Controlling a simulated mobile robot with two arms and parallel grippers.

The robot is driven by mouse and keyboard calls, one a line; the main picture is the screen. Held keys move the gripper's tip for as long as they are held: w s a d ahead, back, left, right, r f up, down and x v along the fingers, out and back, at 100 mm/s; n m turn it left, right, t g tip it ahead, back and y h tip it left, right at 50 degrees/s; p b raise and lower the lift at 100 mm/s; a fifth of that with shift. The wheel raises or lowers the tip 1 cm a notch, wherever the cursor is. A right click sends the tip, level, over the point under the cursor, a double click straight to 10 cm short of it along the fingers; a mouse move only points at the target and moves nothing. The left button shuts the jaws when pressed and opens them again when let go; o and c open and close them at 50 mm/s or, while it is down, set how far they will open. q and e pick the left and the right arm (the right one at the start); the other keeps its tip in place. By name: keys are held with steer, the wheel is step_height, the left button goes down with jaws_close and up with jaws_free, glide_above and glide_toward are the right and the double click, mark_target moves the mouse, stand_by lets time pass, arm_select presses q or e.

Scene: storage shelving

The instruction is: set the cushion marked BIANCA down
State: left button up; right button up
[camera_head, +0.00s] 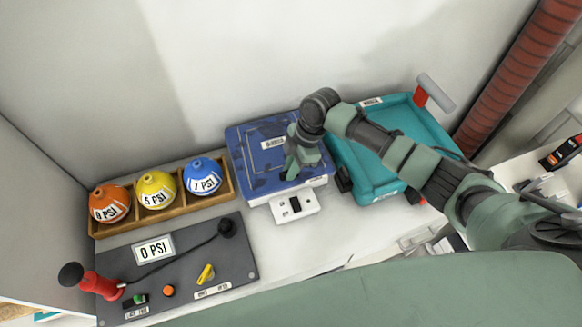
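A blue, dark-patterned cushion (248,160) lies on the white surface near the back wall. Its small white label looks like BIANCA but is hard to read. My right gripper (292,176) points down over the right part of this cushion and hides some of it. Whether its fingers touch or grip the cushion I cannot tell. A white box with a dark switch (294,204) sits at the cushion's front edge. My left gripper is not in view.
A teal tray-like item (354,170) with a red and grey handle stands to the right, partly behind my arm. A wooden rack (226,196) holds orange, yellow and blue balls at left. A grey control panel (190,262) lies in front.

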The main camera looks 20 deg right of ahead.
steer(key=o, duration=0.3)
steer(key=shift+o, duration=0.2)
steer(key=shift+r, duration=0.15)
steer(key=b+v, duration=0.2)
steer(key=v, duration=1)
